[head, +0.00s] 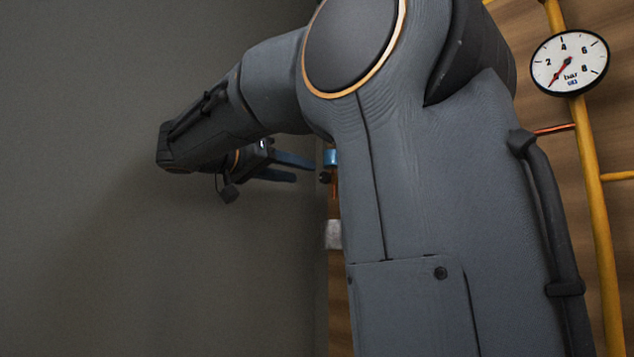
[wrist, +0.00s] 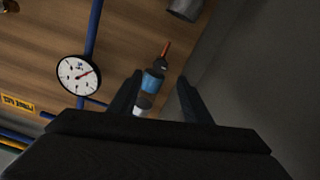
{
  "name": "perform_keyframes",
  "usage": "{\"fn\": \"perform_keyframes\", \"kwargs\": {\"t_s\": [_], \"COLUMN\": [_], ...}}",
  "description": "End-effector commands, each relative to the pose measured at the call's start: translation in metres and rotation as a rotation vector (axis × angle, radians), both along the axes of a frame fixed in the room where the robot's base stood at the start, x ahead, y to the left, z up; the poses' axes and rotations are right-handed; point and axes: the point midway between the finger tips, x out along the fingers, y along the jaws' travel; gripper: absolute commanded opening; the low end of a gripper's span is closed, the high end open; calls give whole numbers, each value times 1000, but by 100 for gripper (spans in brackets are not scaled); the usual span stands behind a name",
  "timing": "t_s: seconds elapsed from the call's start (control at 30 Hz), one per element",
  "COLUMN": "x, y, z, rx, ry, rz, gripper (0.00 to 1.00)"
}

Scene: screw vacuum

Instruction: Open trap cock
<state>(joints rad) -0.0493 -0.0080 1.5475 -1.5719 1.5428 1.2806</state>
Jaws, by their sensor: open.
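A small fitting with a blue band, perhaps the trap cock, shows in the wrist view (wrist: 153,82). It has a dark knob and a thin orange-red part at its upper end, and a whitish part at its lower end. In the head view its blue part (head: 331,157) is partly hidden behind my arm. My gripper (head: 303,171) is open, with its blue fingers pointing toward the fitting. In the wrist view my gripper (wrist: 159,84) has one finger on each side of the fitting, with gaps visible. I cannot tell whether the fitting is at fingertip depth.
A round pressure gauge (head: 570,62) is on a yellow pipe (head: 594,180) at the right. The wrist view shows a gauge (wrist: 78,75), a blue pipe (wrist: 95,25), a yellow label (wrist: 18,103) and a grey cylinder (wrist: 186,8). A plain grey wall (head: 80,120) stands at the left.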

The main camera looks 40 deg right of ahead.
Motion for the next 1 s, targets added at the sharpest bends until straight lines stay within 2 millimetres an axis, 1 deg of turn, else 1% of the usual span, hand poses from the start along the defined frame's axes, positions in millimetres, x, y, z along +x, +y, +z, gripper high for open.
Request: {"fn": "perform_keyframes", "kwargs": {"t_s": [0.3, 0.4, 0.5, 0.63, 0.87, 0.97, 1.0], "x": [2, 3, 5, 6, 6, 6, 6], "y": [-47, -60, -68, -73, -73, -73, -73], "z": [2, 2, 1, 0, -1, -1, -1], "rx": [1, 1, 1, 2, 2, 2, 2], "ry": [2, 2, 3, 3, 3, 3, 3], "rz": [-4, -3, -1, -1, 1, 1, 1], "gripper": [44, 44, 44, 44, 44, 29, 22]}}
